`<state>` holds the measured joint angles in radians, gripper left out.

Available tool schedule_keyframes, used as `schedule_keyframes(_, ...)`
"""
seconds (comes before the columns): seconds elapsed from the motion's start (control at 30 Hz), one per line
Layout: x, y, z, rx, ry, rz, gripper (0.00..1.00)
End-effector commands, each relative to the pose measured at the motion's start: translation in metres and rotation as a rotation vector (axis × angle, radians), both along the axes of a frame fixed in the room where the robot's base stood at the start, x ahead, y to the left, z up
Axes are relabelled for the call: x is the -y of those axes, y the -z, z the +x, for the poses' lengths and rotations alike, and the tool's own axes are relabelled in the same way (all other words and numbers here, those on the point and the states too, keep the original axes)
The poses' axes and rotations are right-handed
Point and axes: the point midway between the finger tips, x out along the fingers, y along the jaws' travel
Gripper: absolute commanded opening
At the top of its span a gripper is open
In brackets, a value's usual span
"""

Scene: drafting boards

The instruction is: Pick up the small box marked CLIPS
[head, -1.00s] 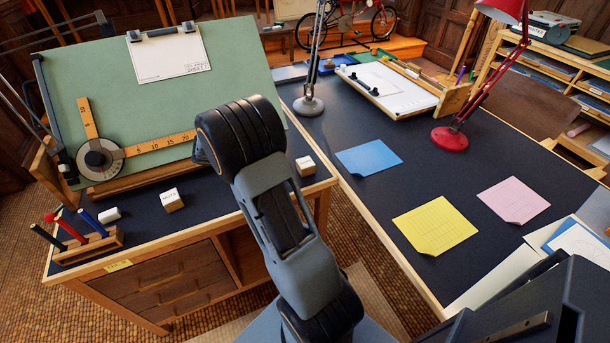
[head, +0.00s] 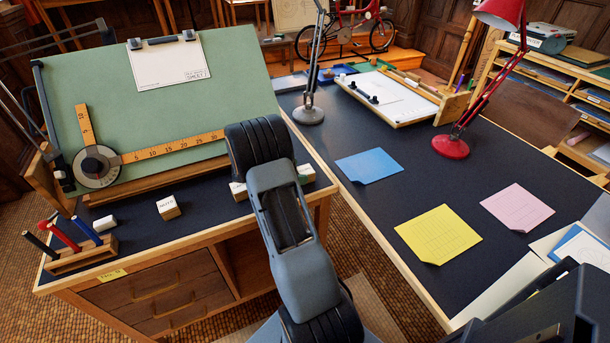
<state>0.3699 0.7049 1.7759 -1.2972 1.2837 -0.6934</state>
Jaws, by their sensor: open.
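The middle box (head: 238,191) is partly covered by my arm. The right box (head: 306,174) stands near the ledge's right end, and its mark is too small to read. I cannot tell which one says CLIPS. My gripper is out of sight; only my arm's links show, crossing in front of the ledge.
The green board (head: 230,85) carries a ruler arm (head: 160,150) and a clipped sheet (head: 170,68). The right-hand table holds blue (head: 369,166), yellow (head: 438,234) and pink (head: 517,209) sheets and two lamps.

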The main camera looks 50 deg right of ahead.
Motion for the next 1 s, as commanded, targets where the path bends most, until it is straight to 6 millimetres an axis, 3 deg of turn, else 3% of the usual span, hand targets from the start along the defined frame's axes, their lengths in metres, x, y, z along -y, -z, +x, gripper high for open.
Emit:
schedule_keyframes(0.3, 0.033, 0.017, -0.017, -0.001, 0.004, 0.001, 0.85)
schedule_keyframes(0.67, 0.038, 0.019, -0.019, 0.0, 0.001, 0.0, 0.85)
schedule_keyframes(1.0, 0.038, 0.019, -0.019, -0.001, 0.002, 0.0, 0.53)
